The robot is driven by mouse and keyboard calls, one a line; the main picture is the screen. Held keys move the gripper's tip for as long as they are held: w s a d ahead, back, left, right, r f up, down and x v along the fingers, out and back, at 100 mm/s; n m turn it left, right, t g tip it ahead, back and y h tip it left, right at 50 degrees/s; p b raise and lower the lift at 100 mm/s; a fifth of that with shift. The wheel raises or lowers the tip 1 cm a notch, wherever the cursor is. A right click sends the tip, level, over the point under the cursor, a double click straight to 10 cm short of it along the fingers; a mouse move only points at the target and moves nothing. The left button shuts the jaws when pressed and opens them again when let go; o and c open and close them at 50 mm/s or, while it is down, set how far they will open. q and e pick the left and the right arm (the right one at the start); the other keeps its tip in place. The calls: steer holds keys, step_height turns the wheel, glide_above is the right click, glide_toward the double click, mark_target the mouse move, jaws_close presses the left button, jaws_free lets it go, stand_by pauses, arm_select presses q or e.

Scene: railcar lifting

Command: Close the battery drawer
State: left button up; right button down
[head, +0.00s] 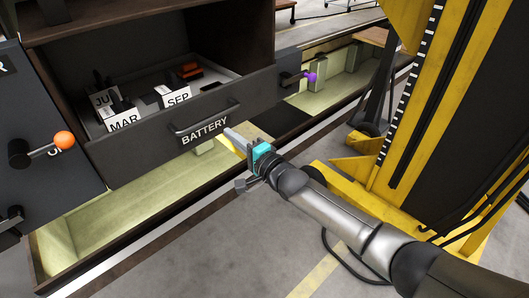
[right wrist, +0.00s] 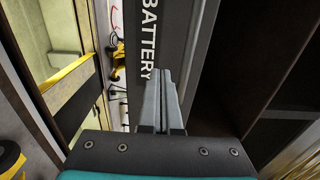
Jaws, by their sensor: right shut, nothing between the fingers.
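The battery drawer (head: 150,143) is pulled out of a dark cabinet in the head view. Its front bears the word BATTERY and a bar handle (head: 205,119). Inside lie blocks marked JU, MAR and SEP and an orange-and-black item. My right gripper (head: 235,137) is shut and empty, its fingertips close to the right end of the drawer front, below the handle. In the right wrist view the shut fingers (right wrist: 166,85) point along the drawer front (right wrist: 172,30), beside the lettering. I cannot tell whether they touch it. My left gripper is not in view.
A grey panel with an orange-knobbed lever (head: 64,140) stands at left. A purple-knobbed lever (head: 311,77) is right of the drawer. A yellow lifting column (head: 430,120) rises close beside my right arm. An open pale trough (head: 110,220) runs below the drawer.

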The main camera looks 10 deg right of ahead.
steer(key=shift+v, duration=3.65)
steer(key=s+d+f+n+g+h+b, duration=0.2)
steer(key=s+d+f, duration=0.15)
steer(key=f, duration=0.85)
steer(key=s+d+f+n+g+h+b, duration=0.1)
steer(key=s+d+f+n+h+b, duration=0.2)
steer(key=f, duration=0.9)
steer(key=s+d+f+n+g+h+b, duration=0.1)
steer(key=s+d+f+g+h, duration=0.3)
steer(key=f, duration=0.8)
steer(key=s+d+f+n+g+b, duration=0.2)
steer(key=s+f+n+b, duration=0.1)
steer(key=s+f, duration=1.1)
arm_select(q)
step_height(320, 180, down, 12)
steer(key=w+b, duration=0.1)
steer(key=b, duration=0.1)
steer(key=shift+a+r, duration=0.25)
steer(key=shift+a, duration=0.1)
arm_select(e)
steer(key=s+f+n+g, duration=0.2)
steer(key=s+f, duration=0.2)
steer(key=s, duration=0.8)
steer(key=s+f+n+g+h, duration=0.1)
steer(key=s+f+n+g, duration=0.1)
steer(key=s, duration=0.9)
step_height(320, 180, down, 3)
steer(key=shift+s+d+r+n+g, duration=0.15)
steer(key=shift+s+d+n+g, duration=0.15)
steer(key=shift+s+d+g, duration=0.15)
